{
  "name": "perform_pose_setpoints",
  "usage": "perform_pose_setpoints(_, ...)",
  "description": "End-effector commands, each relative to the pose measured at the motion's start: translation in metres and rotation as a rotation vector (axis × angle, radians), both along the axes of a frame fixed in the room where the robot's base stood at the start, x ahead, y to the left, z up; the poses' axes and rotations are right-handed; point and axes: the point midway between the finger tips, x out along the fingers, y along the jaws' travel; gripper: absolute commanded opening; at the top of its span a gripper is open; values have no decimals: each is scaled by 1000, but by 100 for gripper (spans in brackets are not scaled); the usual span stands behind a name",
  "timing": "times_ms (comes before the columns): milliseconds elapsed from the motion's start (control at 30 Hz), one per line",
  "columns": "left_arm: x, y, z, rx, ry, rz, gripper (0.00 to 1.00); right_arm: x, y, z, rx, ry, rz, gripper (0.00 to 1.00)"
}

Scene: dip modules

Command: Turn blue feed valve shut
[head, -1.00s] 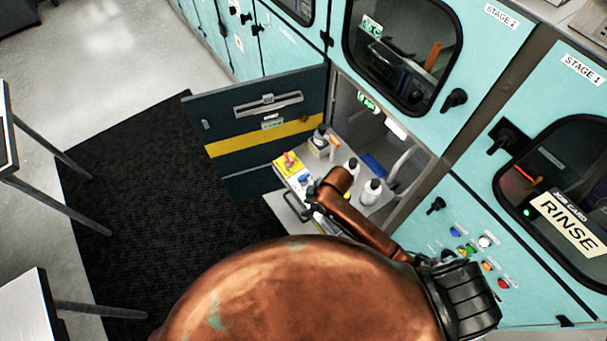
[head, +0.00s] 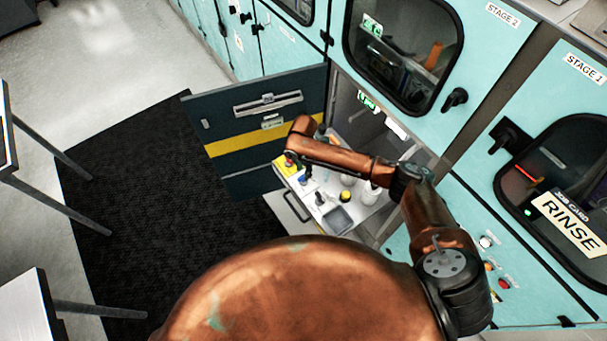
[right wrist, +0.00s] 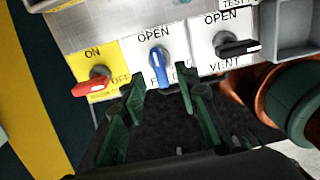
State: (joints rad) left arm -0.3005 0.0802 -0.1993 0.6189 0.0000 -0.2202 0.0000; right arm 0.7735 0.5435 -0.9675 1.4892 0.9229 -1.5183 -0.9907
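The blue feed valve (right wrist: 159,68) is a lever on a white panel in the right wrist view. Its handle points down in the picture, away from the OPEN label and towards a lower label that is partly hidden. My right gripper (right wrist: 165,92) is open, with one green finger to each side of the handle's lower end. Whether either finger touches the handle cannot be told. In the head view my right gripper (head: 308,172) is small and dark over the shelf's left end. My left gripper is not in view.
A red lever (right wrist: 92,86) on a yellow ON/OFF panel is left of the blue valve. A black lever (right wrist: 238,48) on an OPEN/VENT panel is right. Bottles (head: 370,191) stand on the shelf. The open dark door (head: 255,105) is behind.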

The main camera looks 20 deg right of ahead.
Motion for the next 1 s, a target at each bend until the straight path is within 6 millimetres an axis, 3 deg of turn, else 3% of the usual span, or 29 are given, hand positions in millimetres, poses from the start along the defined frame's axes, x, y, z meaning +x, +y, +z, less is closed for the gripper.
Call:
perform_pose_setpoints(233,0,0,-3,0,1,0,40,0,0,-29,0,-1,-1,29)
perform_pose_setpoints(567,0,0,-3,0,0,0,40,0,0,-33,0,-2,-1,29)
perform_pose_setpoints(1000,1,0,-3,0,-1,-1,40,0,0,-33,0,-2,-1,0)
